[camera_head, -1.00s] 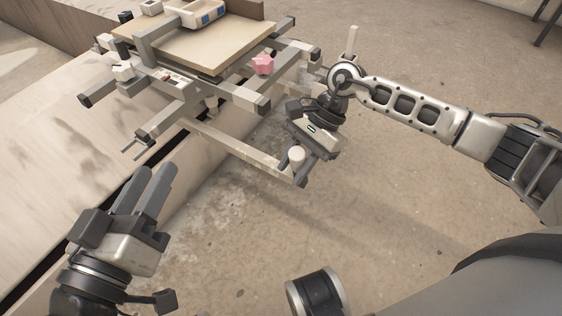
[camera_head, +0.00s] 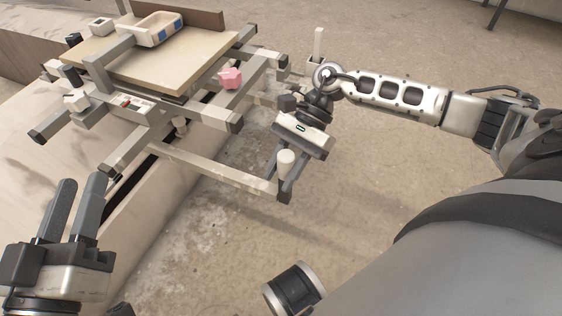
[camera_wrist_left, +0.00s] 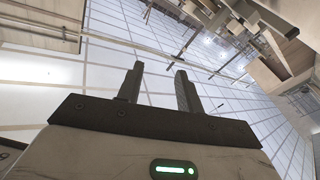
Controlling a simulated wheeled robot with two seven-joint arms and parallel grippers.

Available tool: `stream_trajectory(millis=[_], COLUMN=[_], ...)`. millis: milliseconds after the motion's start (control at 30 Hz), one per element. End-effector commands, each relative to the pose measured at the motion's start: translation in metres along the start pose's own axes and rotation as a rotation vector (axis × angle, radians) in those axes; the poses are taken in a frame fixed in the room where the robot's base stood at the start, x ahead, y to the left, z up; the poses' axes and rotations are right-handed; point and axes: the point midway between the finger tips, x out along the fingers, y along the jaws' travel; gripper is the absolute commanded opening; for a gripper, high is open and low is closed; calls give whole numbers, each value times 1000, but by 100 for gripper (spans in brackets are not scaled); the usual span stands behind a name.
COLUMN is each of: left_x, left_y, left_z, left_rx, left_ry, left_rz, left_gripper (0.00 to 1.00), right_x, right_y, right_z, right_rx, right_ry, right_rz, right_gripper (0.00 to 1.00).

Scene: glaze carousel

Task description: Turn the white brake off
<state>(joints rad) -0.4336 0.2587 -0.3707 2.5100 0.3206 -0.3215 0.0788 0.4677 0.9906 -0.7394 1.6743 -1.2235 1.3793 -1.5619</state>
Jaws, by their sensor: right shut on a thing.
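A white knob (camera_head: 76,101), perhaps the white brake, sits on the left side of the carousel frame, beside a grey arm. I cannot tell its setting. A pink knob (camera_head: 230,77) sits on the near right side. My right gripper (camera_head: 284,172) is shut on the white cylindrical handle (camera_head: 286,157) at the end of a long pale bar (camera_head: 210,170).
A wooden board (camera_head: 150,55) carrying a white tray (camera_head: 153,30) lies on top of the frame. A small box with a red mark (camera_head: 132,103) is on the near side. Several grey-capped arms stick out. A pale bench (camera_head: 40,160) runs along the left.

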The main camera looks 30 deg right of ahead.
Motion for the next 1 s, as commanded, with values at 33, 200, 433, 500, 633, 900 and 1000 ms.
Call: stream_trajectory(millis=[33, 200, 433, 500, 633, 900, 1000], left_x=[0, 0, 0, 0, -4, -16, -17], left_y=[0, 0, 0, 1, 1, 6, 5], left_z=[0, 0, -1, -1, 9, 31, 33], left_rx=[-1, -3, -9, -20, -80, -212, -201], left_ry=[0, 0, 0, -8, -65, -197, -212], left_rz=[0, -1, -2, -3, -22, -56, -63], left_gripper=[36, 36, 36, 36, 36, 36, 36], right_x=[-2, -1, -4, -10, -32, -99, -121], right_y=[-2, -1, -1, -1, -1, -1, -1], right_z=[-1, -1, 0, 0, 1, 1, 1], right_rx=[3, 3, 2, 3, 3, 3, 3], right_ry=[2, 2, 2, 3, 5, 5, 3], right_rz=[-7, -4, -2, -2, -4, -8, -7], right_gripper=[35, 52, 52, 52, 52, 52, 52])
